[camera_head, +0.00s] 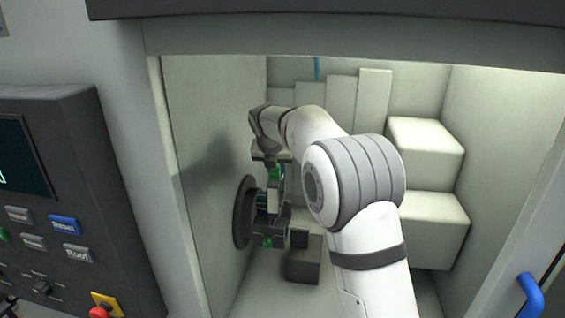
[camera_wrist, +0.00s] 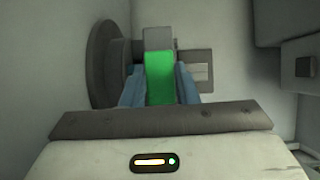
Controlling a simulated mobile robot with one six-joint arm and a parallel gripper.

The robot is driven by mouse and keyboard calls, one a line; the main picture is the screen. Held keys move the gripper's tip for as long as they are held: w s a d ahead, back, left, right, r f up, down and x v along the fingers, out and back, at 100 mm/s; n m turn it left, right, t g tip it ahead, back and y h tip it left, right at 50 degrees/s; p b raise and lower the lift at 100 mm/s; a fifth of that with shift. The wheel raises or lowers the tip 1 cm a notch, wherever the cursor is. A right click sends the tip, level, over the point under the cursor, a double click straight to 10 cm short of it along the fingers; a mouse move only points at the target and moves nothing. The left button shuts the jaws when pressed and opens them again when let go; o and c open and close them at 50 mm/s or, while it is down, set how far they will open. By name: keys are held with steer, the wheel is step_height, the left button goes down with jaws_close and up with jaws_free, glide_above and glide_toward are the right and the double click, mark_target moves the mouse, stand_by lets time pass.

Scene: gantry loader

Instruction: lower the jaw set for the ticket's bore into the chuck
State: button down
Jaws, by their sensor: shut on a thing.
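The chuck (camera_head: 243,212) is a dark round disc on the left wall inside the machine. It also shows at the left in the wrist view (camera_wrist: 103,62). My gripper (camera_head: 275,178) points down in front of the chuck face. In the wrist view its blue fingers (camera_wrist: 159,88) are shut on a jaw set with a green face (camera_wrist: 159,76) and grey metal above it. The jaw set is close beside the chuck face; I cannot tell whether it is seated. Another green mark shows low on the chuck (camera_head: 267,242). No ticket is readable.
A dark block (camera_head: 304,262) stands low, right of the chuck. Pale stepped blocks (camera_head: 425,150) fill the right rear, and upright panels (camera_head: 342,105) line the back. A control panel (camera_head: 60,200) is outside at the left. A blue handle (camera_head: 530,295) is at the lower right.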

steer(key=shift+d+f+b, duration=0.2)
steer(key=shift+d+b, duration=0.1)
steer(key=shift+b, duration=0.05)
steer(key=shift+d+f+b, duration=0.1)
steer(key=shift+f+b, duration=0.2)
step_height(320, 180, down, 3)
steer(key=b, duration=0.3)
steer(key=shift+f+b, duration=0.95)
steer(key=shift+f, duration=1.25)
steer(key=shift+d+f, duration=0.1)
steer(key=shift+f, duration=0.4)
steer(key=c, duration=1)
jaws_free()
steer(key=shift+s, duration=0.1)
steer(key=shift+c, duration=0.2)
steer(key=shift+f, duration=0.1)
